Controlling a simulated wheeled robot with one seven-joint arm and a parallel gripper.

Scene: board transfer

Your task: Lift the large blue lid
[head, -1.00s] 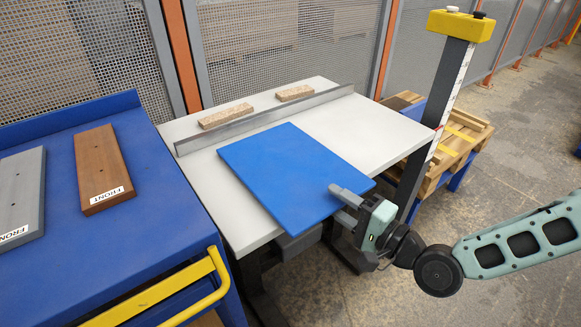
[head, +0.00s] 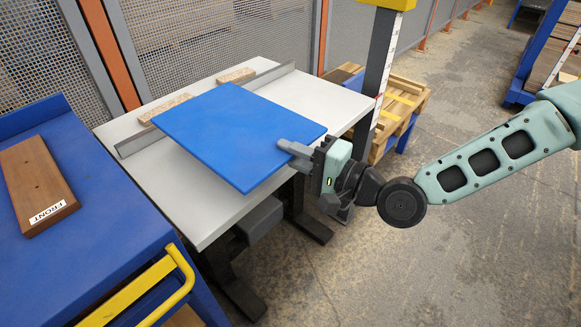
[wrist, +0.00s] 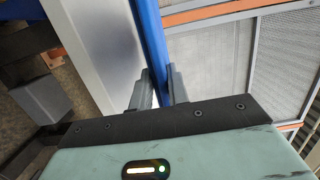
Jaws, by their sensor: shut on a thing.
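The large blue lid (head: 240,132) is a flat square panel over the white table (head: 222,222) in the head view. My gripper (head: 294,152) is shut on the lid's right edge. In the wrist view the lid (wrist: 152,45) shows edge-on as a blue strip between the two fingers of my gripper (wrist: 160,88). The lid hides the middle of the table.
A metal rail (head: 134,144) and two chipboard pieces (head: 166,108) lie along the table's back. A blue bench (head: 90,190) with a brown board (head: 38,184) and yellow handle stands left. A measuring post (head: 372,85) and a wooden pallet (head: 405,98) stand right. Mesh fencing is behind.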

